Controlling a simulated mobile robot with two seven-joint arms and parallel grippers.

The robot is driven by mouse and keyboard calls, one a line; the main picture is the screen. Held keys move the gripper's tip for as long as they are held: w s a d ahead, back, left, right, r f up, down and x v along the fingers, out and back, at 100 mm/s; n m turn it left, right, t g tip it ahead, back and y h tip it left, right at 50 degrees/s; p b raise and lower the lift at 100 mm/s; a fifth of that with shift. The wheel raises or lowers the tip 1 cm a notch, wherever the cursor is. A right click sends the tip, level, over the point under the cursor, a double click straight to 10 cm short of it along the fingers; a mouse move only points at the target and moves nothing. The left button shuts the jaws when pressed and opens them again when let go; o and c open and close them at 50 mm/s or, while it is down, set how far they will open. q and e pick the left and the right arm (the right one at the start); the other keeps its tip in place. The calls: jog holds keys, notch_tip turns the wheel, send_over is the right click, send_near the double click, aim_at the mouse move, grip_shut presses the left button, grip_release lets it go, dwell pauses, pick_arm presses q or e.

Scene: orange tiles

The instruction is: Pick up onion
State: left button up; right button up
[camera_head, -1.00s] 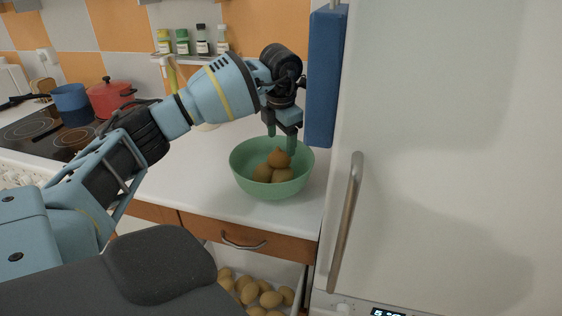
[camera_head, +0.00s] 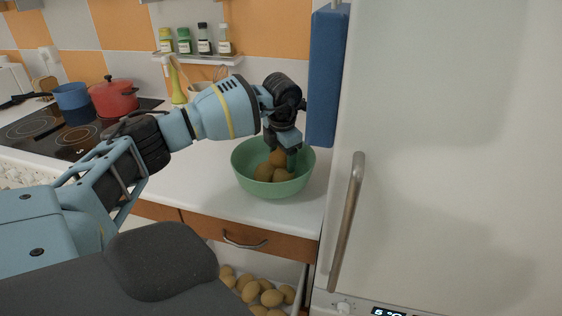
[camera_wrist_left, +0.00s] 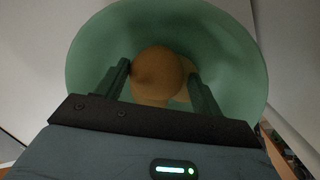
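A green bowl (camera_head: 244,178) stands on the white counter and holds several round brown onions. The top onion (camera_head: 276,158) lies on the others; it also shows in the left wrist view (camera_wrist_left: 157,73). My left gripper (camera_head: 284,158) reaches down into the bowl from above. In the left wrist view my left gripper (camera_wrist_left: 162,84) is open, with one finger on each side of the top onion. The left finger looks close to the onion, and a gap shows by the right finger. The lower onions are partly hidden. My right gripper is not in view.
A white fridge (camera_head: 450,150) with a metal handle (camera_head: 346,220) and a blue hanging block (camera_head: 325,75) stand close right of the bowl. A red pot (camera_head: 114,98) and blue pot (camera_head: 70,96) are on the stove. An open drawer below holds potato-like items (camera_head: 262,293).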

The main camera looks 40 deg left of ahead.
aim_at(281, 154)
pick_arm(q)
jog(key=c, duration=0.7)
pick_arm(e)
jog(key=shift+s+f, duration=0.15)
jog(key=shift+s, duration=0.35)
pick_arm(q)
jog(key=shift+r, duration=0.15)
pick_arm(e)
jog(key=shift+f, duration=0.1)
